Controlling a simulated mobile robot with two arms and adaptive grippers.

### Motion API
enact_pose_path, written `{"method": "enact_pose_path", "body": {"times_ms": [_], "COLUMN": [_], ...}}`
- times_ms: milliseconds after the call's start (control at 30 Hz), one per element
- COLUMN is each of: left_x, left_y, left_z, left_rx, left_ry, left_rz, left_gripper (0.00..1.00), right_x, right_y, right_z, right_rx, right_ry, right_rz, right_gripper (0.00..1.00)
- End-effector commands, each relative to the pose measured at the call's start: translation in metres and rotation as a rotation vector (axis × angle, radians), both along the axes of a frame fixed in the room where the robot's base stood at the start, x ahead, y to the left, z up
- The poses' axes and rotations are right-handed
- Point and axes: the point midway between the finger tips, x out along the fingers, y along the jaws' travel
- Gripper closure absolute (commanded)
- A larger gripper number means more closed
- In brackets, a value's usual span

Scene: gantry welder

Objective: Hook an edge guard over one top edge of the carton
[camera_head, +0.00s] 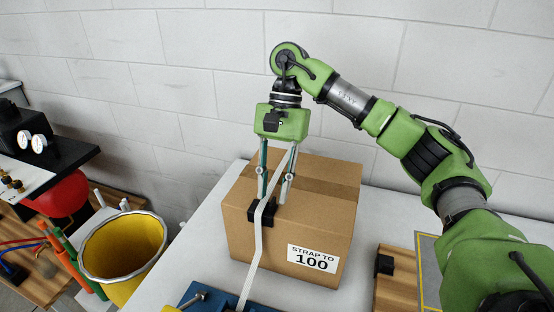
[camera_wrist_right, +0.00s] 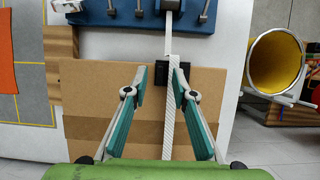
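The brown carton (camera_head: 325,215) stands on the pale table with a "STRAP TO 100" label on its front. A black edge guard (camera_head: 262,211) sits at its front top edge, with the white strap (camera_head: 252,262) running over it. The guard (camera_wrist_right: 183,76) also shows in the right wrist view, beyond the right-hand finger. My right gripper (camera_head: 269,202) is over the carton top, fingers pointing down and apart, with nothing visible clamped between them. Whether a fingertip touches the guard or strap is unclear. My left gripper is not in view.
A second black guard (camera_head: 384,264) is at the wooden board (camera_head: 392,288) to the right. A blue strapping fixture (camera_head: 205,295) lies in front of the carton. A yellow bin (camera_head: 122,252) stands left of the table. A block wall is behind.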

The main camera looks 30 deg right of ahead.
Motion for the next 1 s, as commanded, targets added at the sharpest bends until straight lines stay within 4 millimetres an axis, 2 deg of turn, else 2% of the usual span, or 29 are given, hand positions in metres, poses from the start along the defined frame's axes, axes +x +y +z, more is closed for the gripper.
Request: {"method": "enact_pose_path", "body": {"times_ms": [33, 200, 500, 700, 1000], "left_x": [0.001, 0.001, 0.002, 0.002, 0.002], "left_y": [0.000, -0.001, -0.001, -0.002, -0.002], "left_z": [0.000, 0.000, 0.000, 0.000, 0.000], "left_rx": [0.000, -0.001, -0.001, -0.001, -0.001], "left_ry": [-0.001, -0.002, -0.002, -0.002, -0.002], "left_rz": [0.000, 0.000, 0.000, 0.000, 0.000], "left_gripper": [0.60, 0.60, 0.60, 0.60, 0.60], "right_x": [0.003, 0.011, 0.021, 0.024, 0.024], "right_y": [-0.002, -0.012, -0.023, -0.027, -0.027], "right_z": [0.011, 0.041, 0.076, 0.087, 0.088], "right_rx": [0.001, -0.001, 0.000, 0.000, 0.000], "right_ry": [-0.004, -0.005, -0.001, 0.000, 0.000], "right_rz": [-0.001, -0.001, 0.001, 0.001, 0.001], "right_gripper": [0.76, 0.76, 0.76, 0.76, 0.76]}}
